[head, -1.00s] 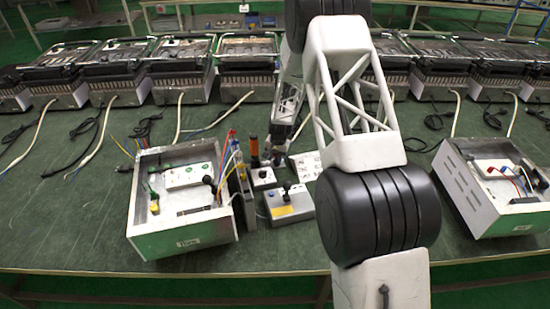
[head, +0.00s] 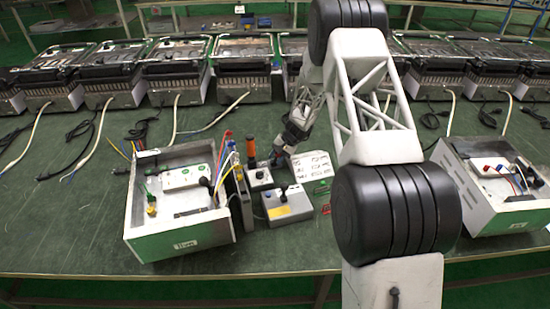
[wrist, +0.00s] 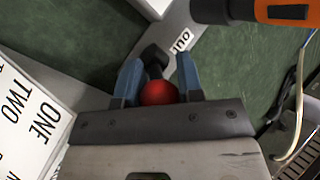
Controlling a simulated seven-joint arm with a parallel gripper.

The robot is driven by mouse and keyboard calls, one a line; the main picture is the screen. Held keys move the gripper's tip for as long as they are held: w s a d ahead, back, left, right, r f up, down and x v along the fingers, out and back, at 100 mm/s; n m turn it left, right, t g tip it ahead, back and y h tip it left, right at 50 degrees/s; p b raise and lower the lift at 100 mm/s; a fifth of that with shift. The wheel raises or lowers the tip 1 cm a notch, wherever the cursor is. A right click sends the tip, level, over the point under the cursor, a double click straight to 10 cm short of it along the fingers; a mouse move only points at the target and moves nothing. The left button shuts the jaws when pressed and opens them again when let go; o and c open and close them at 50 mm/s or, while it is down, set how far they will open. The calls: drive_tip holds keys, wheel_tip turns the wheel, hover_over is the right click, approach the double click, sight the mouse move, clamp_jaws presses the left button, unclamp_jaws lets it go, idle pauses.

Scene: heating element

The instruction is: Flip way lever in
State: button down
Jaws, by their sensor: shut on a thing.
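My gripper (wrist: 158,78) has blue fingers and is shut around a red ball knob (wrist: 158,93) with a black stem (wrist: 155,57), which looks like the way lever. The lever rises from a small pale box (wrist: 196,28) with a printed label, partly hidden under my gripper. In the head view my gripper (head: 279,160) is low at the right side of the small white box (head: 258,182). The knob cannot be made out there.
An orange and black upright piece (head: 251,151) stands close behind the small box. A grey box with a black lever (head: 287,207) stands in front. An open metal case (head: 180,243) with wires is at left, another (head: 490,215) at right.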

drive_tip(key=shift+y, duration=0.3)
drive_tip(key=shift+d, duration=0.1)
drive_tip(key=c, duration=0.8)
unclamp_jaws()
drive_tip(key=v, duration=0.7)
drive_tip(key=shift+w+d+r, duration=0.1)
drive_tip(key=shift+d+r, duration=0.1)
drive_tip(key=shift+r, duration=0.1)
drive_tip(key=shift+c, duration=0.2)
